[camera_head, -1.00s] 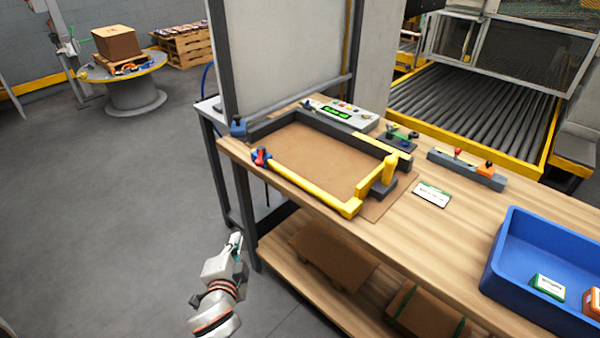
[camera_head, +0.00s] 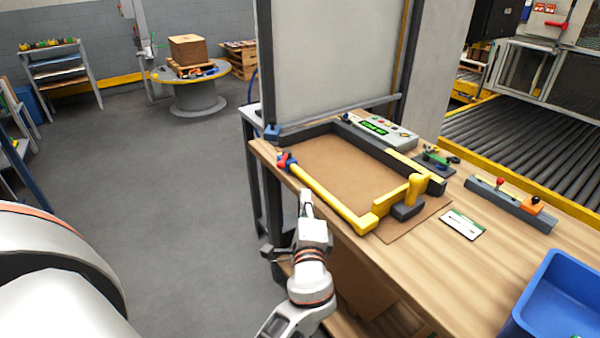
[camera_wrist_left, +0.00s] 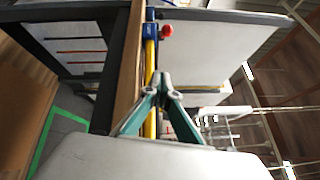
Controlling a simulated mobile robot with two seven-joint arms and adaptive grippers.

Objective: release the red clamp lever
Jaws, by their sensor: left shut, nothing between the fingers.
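The red clamp lever (camera_head: 284,160) sits with a blue clamp body at the left corner of the yellow and dark frame (camera_head: 326,200) on the workbench. In the left wrist view the lever's red end (camera_wrist_left: 167,31) stands out beside the blue clamp body (camera_wrist_left: 150,32). My left gripper (camera_head: 305,192) is at the bench's front edge, below and slightly right of the lever in the head view. Its teal fingers meet at the tips (camera_wrist_left: 163,78) in the wrist view, empty and apart from the lever. My right gripper is not in view.
A brown sheet (camera_head: 350,172) lies within the frame. A control box (camera_head: 375,130) stands behind it, and a grey panel (camera_head: 330,60) rises at the back left. A blue bin (camera_head: 560,300) is at the bench's right. Open floor (camera_head: 170,180) lies to the left.

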